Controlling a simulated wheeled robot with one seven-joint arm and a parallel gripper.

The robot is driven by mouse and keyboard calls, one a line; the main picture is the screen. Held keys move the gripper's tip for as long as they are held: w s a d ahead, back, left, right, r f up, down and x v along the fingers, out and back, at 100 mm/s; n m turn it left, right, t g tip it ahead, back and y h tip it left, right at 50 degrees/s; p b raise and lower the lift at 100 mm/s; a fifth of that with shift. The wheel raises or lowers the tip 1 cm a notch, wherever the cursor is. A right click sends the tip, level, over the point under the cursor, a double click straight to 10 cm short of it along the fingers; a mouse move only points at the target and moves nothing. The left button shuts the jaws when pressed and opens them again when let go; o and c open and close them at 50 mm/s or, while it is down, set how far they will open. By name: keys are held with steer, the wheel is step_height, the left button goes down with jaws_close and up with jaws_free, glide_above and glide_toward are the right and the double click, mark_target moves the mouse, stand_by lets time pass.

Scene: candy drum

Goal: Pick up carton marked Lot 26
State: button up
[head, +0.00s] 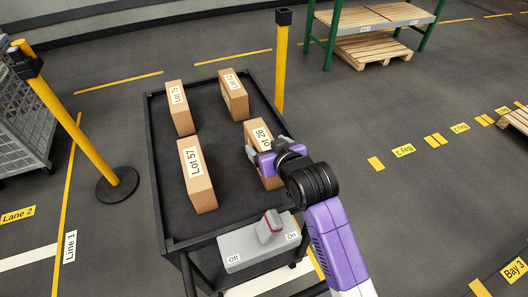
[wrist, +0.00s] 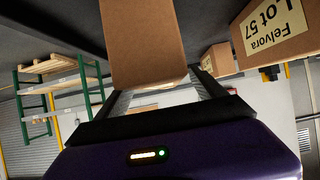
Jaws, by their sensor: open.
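The carton marked Lot 26 (head: 255,130) is a brown box standing on the dark cart top, at the right of a group of cartons. My gripper (head: 267,147) is at its near upper part, with a finger on either side, and partly covers the label and the box. In the wrist view a plain brown carton face (wrist: 145,40) reaches between the spread fingers of my gripper (wrist: 160,85). The jaws are open; whether a finger touches the carton I cannot tell.
The carton marked Lot 57 (head: 197,178) stands to the left; two more cartons (head: 180,110) (head: 233,98) stand behind. The black-rimmed cart (head: 158,190) carries a grey Off/On switch box (head: 240,248) at its front. Yellow posts (head: 281,65) (head: 75,120) stand nearby.

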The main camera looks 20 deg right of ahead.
steer(key=shift+x, duration=1.45)
steer(key=shift+c, duration=0.2)
jaws_close()
